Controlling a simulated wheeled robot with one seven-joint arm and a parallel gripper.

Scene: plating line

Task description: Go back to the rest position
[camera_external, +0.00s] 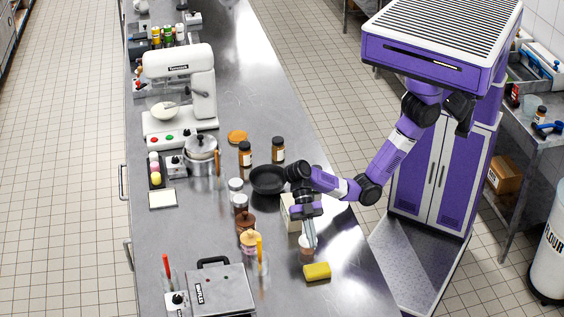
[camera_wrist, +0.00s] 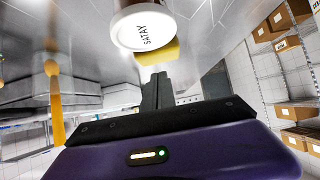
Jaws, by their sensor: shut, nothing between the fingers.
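My gripper (camera_external: 311,240) is low over the steel counter (camera_external: 245,85), near its right edge. Its fingers are together and empty in the wrist view (camera_wrist: 157,82). A jar with a white lid marked SATAY (camera_wrist: 143,30) is just beyond the fingertips in the wrist view. It shows in the external view as a small pale-topped jar (camera_external: 306,252), partly hidden by the fingers. I cannot tell whether the fingers touch it.
A yellow sponge (camera_external: 316,271) lies just in front of the jar. A black pan (camera_external: 268,180), a pale box (camera_external: 291,213) and several jars stand behind and left of my gripper. A waffle iron (camera_external: 222,288) and a stand mixer (camera_external: 180,95) are further left.

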